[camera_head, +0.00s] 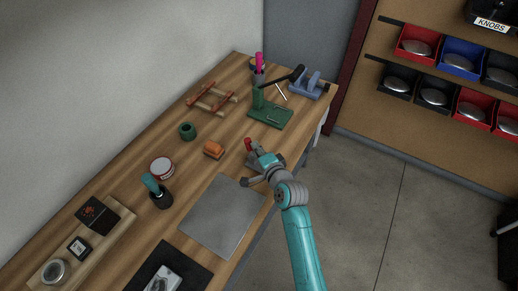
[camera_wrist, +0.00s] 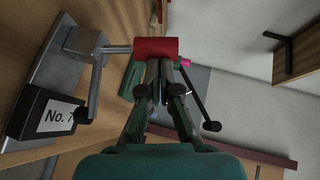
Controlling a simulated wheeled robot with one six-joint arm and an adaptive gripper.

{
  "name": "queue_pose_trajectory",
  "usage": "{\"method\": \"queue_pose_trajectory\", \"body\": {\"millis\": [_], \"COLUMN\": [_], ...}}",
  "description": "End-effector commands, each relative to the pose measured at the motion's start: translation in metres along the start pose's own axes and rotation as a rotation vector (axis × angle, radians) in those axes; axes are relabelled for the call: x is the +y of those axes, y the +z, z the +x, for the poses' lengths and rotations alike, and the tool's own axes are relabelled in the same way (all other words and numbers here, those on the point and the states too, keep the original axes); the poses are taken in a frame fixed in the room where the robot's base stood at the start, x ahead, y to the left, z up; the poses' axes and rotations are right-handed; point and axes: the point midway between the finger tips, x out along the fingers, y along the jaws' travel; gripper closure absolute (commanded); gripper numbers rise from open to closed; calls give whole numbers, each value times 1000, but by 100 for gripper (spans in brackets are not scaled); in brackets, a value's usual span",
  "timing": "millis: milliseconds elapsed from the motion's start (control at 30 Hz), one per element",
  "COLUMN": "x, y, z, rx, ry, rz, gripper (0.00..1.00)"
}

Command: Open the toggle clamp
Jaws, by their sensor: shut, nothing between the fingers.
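The toggle clamp shows in the wrist view as a grey metal bracket (camera_wrist: 82,42) on a plate at the left, with a rod running to a red grip (camera_wrist: 155,48). In the head view its red grip (camera_head: 248,143) stands just beyond my gripper (camera_head: 254,152), near the bench's right edge. My gripper also shows in the wrist view (camera_wrist: 160,68), its two fingers shut together with nothing between them. The fingertips lie right at the red grip's lower edge; I cannot tell whether they touch it. My gripper and arm hide most of the clamp in the head view.
A black block labelled "No. 7" (camera_wrist: 45,117) sits beside the clamp. A green press (camera_head: 270,113) with a black lever and a blue vise (camera_head: 310,86) stand farther back. An orange block (camera_head: 213,149) lies to the left. A grey mat (camera_head: 222,216) lies bare in front.

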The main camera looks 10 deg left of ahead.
Motion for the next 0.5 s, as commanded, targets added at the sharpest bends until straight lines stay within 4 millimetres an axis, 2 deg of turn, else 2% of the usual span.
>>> {"method": "queue_pose_trajectory", "body": {"millis": [500], "x": [-14], "y": [16], "z": [23], "rx": [-1], "ry": [295], "rz": [-200], "gripper": [100]}}
